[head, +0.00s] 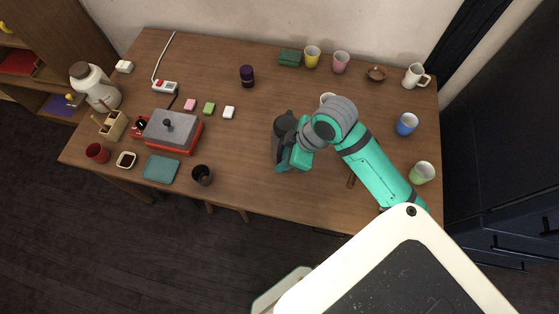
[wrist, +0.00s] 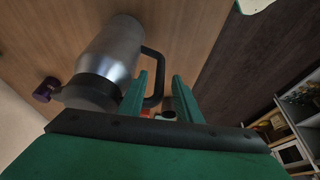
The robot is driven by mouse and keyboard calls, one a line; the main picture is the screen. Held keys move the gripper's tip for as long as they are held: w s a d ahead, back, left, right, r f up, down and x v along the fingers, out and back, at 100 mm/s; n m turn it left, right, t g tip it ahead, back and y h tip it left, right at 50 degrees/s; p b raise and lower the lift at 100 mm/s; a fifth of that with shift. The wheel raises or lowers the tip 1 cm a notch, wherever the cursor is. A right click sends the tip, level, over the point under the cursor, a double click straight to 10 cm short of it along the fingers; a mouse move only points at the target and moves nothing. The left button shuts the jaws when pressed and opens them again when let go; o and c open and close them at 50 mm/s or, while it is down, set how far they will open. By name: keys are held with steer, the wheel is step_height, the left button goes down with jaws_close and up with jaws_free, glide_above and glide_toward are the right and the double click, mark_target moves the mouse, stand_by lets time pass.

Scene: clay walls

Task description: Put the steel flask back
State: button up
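The steel flask (head: 279,150) stands on the wooden table in the head view, with its dark lid (head: 285,120) on top, partly hidden by my gripper. In the wrist view the flask (wrist: 113,45) shows a shiny steel body, a dark lid and a black loop handle (wrist: 155,72). My gripper (wrist: 165,85) is open, with its two green fingers apart. The handle shows in the gap between them, nearer the left finger; I cannot tell whether they touch. In the head view my gripper (head: 290,160) is beside the flask.
A dark cup (head: 202,175) is left of the flask near the front edge. A grey-and-red machine (head: 173,131) stands further left. Bare table lies between flask and purple-topped jar (head: 247,76).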

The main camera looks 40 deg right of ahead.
steer(key=v, duration=0.9)
steer(key=shift+f, duration=0.1)
steer(key=s+f+m+t+h, duration=0.1)
steer(key=f, duration=0.4)
steer(key=s+d+f+m+t+h, duration=0.1)
steer(key=s+f, duration=0.1)
steer(key=f, duration=0.2)
steer(key=s+d+f+m+t, duration=0.1)
steer(key=s+f+m, duration=0.1)
steer(key=f, duration=0.3)
steer(key=shift+f+t+h, duration=0.3)
steer(key=shift+f+h, duration=0.05)
steer(key=shift+h, duration=0.05)
steer(key=shift+m+t+h, duration=0.3)
steer(key=shift+m+t, duration=0.2)
steer(key=shift+t, duration=0.2)
steer(key=s+a+f, duration=0.2)
steer(key=s+a, duration=0.1)
steer(key=shift+a+f, duration=0.35)
steer(key=s+a+r+m+t, duration=0.1)
steer(key=s+a+r+t, duration=0.1)
steer(key=a, duration=0.9)
steer(key=s+a+r+m+t, duration=0.2)
steer(key=a+r+t, duration=0.2)
steer(key=a, duration=0.8)
steer(key=shift+s+r+t, duration=0.2)
steer(key=shift+r+t, duration=0.2)
steer(key=shift+r, duration=0.4)
steer(key=shift+s, duration=0.2)
